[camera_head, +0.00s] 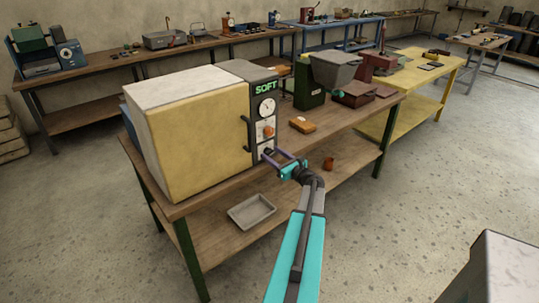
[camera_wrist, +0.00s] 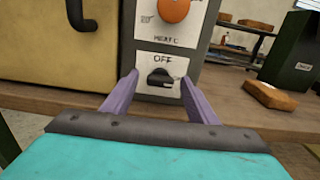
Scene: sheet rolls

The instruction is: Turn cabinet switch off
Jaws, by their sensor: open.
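A yellow cabinet (camera_head: 203,140) with a grey control panel stands on a wooden workbench. Low on the panel is a black switch (camera_wrist: 160,77) on a white plate marked OFF above it. The switch's knob looks roughly level, but I cannot tell its exact setting. My gripper (camera_head: 274,155) is open in front of the lower panel. In the wrist view its two purple fingers (camera_wrist: 160,92) lie left and right of the switch, apart from it, with nothing between them. In the head view my gripper partly hides the switch.
An orange knob (camera_wrist: 173,8) is above the switch, and a dark handle (camera_head: 247,133) is on the cabinet door. A brown block (camera_head: 302,125) and a green machine (camera_head: 309,85) stand to the right. A grey tray (camera_head: 231,216) lies on the lower shelf.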

